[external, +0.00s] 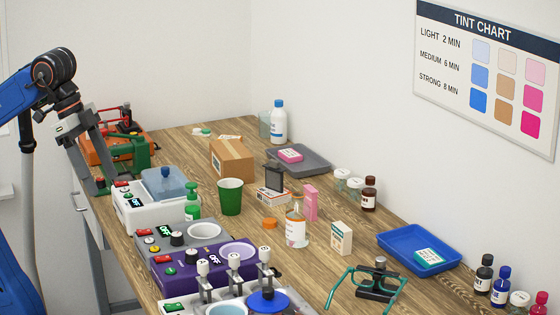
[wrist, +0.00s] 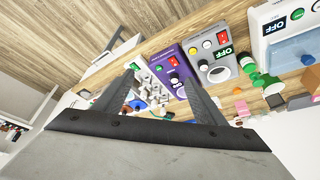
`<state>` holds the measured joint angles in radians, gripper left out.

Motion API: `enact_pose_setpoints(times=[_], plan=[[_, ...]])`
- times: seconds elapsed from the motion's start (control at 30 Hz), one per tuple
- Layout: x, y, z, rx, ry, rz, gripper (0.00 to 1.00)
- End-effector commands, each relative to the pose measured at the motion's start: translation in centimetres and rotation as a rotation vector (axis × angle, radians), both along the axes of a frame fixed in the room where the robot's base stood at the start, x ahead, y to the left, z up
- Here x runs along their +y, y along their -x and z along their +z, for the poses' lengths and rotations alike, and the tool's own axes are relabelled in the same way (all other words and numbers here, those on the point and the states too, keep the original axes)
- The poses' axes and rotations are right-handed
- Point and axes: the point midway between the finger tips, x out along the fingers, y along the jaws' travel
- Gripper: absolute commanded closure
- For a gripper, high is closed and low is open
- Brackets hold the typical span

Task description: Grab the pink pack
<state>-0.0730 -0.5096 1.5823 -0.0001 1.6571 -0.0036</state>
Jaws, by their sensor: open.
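Two pink things show in the external view. A small pink pack (external: 290,156) lies flat on the grey tray (external: 316,164) toward the back. A taller pink box (external: 311,202) stands upright on the wooden table, right of a small white and orange box. My gripper (external: 112,168) is at the left edge of the table, far from both, beside the white machine. In the wrist view my gripper (wrist: 160,80) has its two fingers wide apart with nothing held between them.
A white machine (external: 150,212), a purple machine (external: 200,264) and a green cup (external: 230,196) stand between my gripper and the pink things. A cardboard box (external: 232,158) is left of the grey tray. A blue tray (external: 396,240) lies at the right.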

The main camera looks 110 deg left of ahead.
Motion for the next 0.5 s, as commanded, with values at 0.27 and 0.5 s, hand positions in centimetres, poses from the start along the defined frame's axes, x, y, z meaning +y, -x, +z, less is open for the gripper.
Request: enact_pose_setpoints(times=[0.27,0.5], plan=[[5.0,-8.2,2.5,0.007,0.001,0.128,0.35],[11.9,-15.5,3.7,0.01,0.002,0.25,0.35]])
